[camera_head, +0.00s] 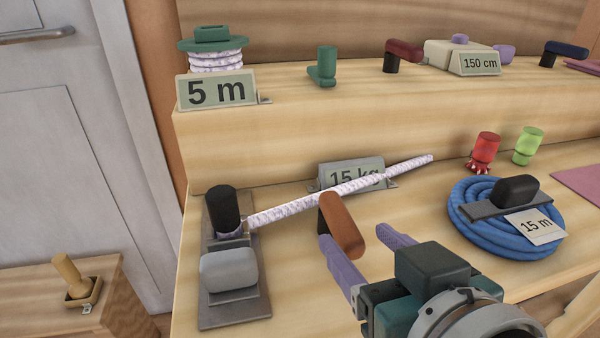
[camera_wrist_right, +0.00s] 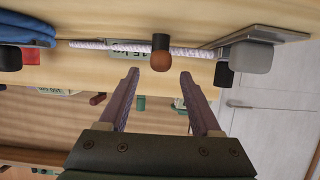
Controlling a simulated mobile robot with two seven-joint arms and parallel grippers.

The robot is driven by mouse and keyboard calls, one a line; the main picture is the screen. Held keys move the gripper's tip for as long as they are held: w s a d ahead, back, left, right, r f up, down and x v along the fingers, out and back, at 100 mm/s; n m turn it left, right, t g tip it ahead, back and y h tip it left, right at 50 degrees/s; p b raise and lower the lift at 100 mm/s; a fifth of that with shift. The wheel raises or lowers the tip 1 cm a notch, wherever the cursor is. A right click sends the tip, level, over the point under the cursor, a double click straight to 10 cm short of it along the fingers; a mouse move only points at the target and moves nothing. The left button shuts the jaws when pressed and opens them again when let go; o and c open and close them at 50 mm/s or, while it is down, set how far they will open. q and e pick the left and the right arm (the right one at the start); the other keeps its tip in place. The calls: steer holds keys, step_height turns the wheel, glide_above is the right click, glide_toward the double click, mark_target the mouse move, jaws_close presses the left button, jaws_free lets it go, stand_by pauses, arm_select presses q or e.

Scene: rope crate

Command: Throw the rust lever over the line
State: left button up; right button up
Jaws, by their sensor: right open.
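The rust lever (camera_head: 342,225) has a rounded orange-brown handle on a darker stem, in the middle of the lower bench in the head view. A pale twisted rope, the line (camera_head: 300,205), runs from the dark post at left, behind the lever, up to the right. My right gripper (camera_head: 352,234) is open, its two purple fingers on either side of the handle's near end in the head view. In the right wrist view the lever (camera_wrist_right: 160,58) shows just beyond and between the open fingertips (camera_wrist_right: 159,73); I see no contact. My left gripper is not in view.
A grey plate with a black post (camera_head: 223,210) and grey block (camera_head: 229,270) stands left. A "15 kg" sign (camera_head: 340,172) is behind the rope. A blue rope coil (camera_head: 480,225) lies right, with red (camera_head: 486,147) and green (camera_head: 528,143) knobs behind. A raised step is behind.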

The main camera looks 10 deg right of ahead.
mark_target(351, 233)
steer(key=x, duration=0.4)
steer(key=shift+f+b, duration=0.1)
steer(key=shift+b, duration=0.3)
steer(key=shift+c, duration=0.3)
jaws_close()
stand_by(0.8)
